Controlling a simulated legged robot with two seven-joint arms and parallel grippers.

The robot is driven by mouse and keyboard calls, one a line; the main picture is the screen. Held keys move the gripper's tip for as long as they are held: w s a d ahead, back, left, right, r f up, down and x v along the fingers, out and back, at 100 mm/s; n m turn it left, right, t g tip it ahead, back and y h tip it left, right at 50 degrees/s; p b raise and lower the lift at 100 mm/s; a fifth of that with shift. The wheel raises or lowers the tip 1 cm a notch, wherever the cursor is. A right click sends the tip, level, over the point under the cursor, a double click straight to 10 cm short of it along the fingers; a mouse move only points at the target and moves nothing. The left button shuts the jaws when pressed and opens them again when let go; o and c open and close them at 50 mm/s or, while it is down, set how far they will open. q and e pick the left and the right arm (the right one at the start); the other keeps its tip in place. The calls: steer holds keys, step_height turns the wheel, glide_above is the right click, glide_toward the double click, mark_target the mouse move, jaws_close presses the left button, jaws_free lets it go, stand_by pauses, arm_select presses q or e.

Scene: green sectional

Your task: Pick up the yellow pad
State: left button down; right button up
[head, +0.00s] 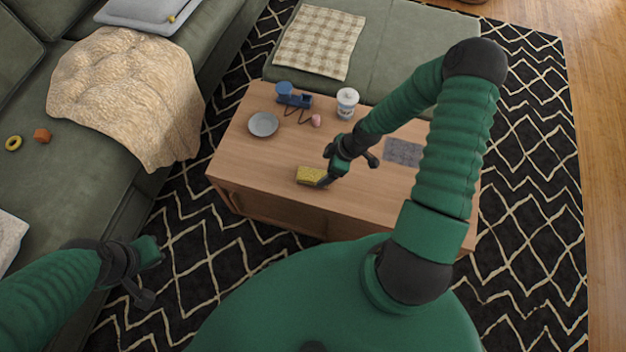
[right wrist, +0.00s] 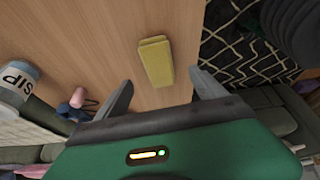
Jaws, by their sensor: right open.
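The yellow pad (head: 308,175) lies on the wooden coffee table (head: 390,208), near its front edge. In the right wrist view the pad (right wrist: 156,62) lies ahead of the two spread fingers, roughly between their lines, with bare table around it. My right gripper (head: 325,168) is open and empty, just beside the pad in the head view. Its fingers (right wrist: 160,95) show apart in the right wrist view; I cannot tell their exact height above the table. My left gripper (head: 152,272) hangs at the lower left, away from the table; its jaws are hard to read.
A grey plate (head: 263,124), a blue object (head: 292,96), a small pink object (head: 316,120), a white cup (head: 347,102) and a grey mat (head: 403,152) are on the table. A green sofa (head: 60,165) stands left, with a tan blanket (head: 125,90).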

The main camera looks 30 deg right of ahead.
mark_target(316, 175)
steer(key=x, duration=0.3)
steer(key=shift+w+d+f+b, duration=0.1)
steer(key=shift+f+b, duration=0.3)
steer(key=b+x, duration=0.2)
steer(key=x, duration=0.3)
steer(key=shift+w+r, duration=0.15)
steer(key=shift+w, duration=0.05)
steer(key=shift+r, duration=0.15)
steer(key=c, duration=1.4)
